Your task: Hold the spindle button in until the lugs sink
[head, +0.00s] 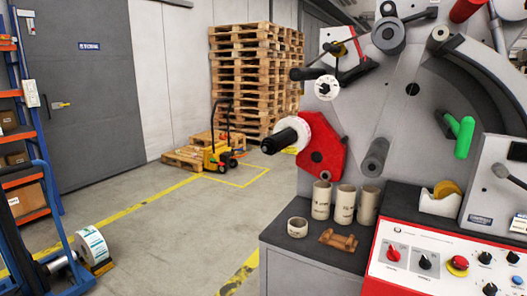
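A black spindle (281,141) sticks out to the left from a white flange (295,131) on a red plate (322,147), on the left side of the grey rewinder (350,125). No roll or core sits on its outer end. Its tip points left and toward me. The button and the lugs are too small to make out, so I cannot tell whether the lugs stand out or are sunk. Neither of my grippers is in view.
Below the spindle, several cardboard cores (345,203) and a brown part (338,240) stand on the black worktop (325,257). A control panel (440,262) is at front right. A label roll (93,246) is at lower left.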

